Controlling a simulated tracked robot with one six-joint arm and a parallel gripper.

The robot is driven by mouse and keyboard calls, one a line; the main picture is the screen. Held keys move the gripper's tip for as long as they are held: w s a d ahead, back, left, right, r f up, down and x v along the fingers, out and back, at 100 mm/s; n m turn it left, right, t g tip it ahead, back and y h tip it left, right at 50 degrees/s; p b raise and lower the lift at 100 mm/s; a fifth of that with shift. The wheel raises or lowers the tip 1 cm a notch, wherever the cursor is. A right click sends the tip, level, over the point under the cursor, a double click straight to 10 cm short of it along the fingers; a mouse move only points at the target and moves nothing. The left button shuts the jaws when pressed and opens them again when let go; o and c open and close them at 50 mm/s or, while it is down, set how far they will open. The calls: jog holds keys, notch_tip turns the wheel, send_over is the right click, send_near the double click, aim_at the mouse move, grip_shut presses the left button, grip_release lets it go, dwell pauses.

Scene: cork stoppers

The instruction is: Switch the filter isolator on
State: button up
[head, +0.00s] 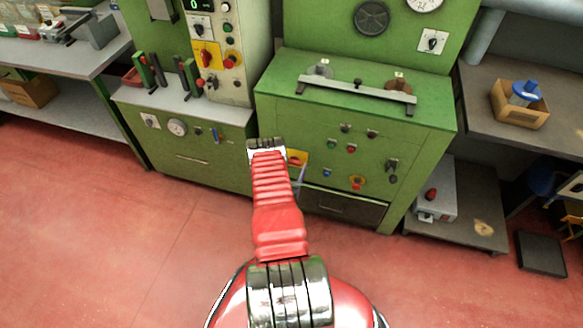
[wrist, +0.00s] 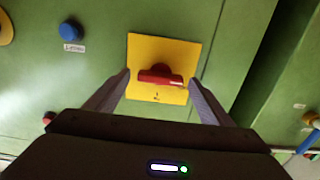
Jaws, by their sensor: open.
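A red rotary switch (wrist: 160,77) sits on a yellow square plate (wrist: 168,48) on a green cabinet front. Its red handle lies crosswise in the wrist view, and the small print under it is too blurred to read. My gripper (wrist: 160,84) is open, with one finger on each side of the switch and nothing held. Whether the fingers touch the plate I cannot tell. In the head view the yellow plate (head: 301,155) shows just right of my arm's end, partly hidden by it.
A blue button (wrist: 70,30) is left of the plate in the wrist view. In the head view another yellow-plated red switch (head: 207,55) is on the left panel. Red floor (head: 110,240) is clear.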

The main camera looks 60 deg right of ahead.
jog(key=shift+d, duration=0.15)
jog(key=c, duration=1)
jog(key=shift+a, duration=0.25)
jog(key=shift+c, duration=0.2)
jog(key=shift+d, duration=0.2)
